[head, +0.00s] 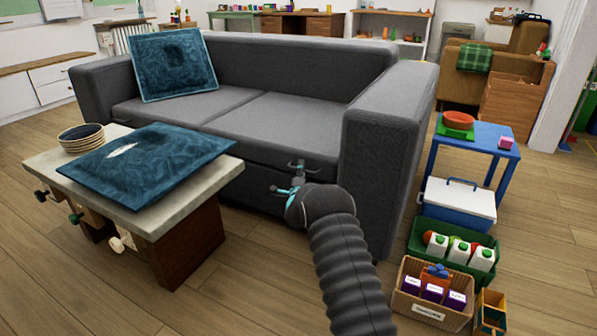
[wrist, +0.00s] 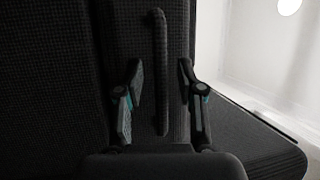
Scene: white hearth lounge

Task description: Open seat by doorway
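The grey sofa (head: 290,62) stands in the middle of the head view, its two seat cushions down. A bar handle (head: 304,167) shows on the front below the right seat (head: 262,117). My gripper (head: 291,188) is in front of that handle. In the wrist view the dark handle (wrist: 160,60) runs upright between the two fingers of my gripper (wrist: 163,95). The fingers are spread, with a gap on each side of the bar, and hold nothing. The sofa's front fabric (wrist: 55,60) fills much of the wrist view. The doorway cannot be made out for certain.
A blue cushion (head: 172,64) leans on the left seat.

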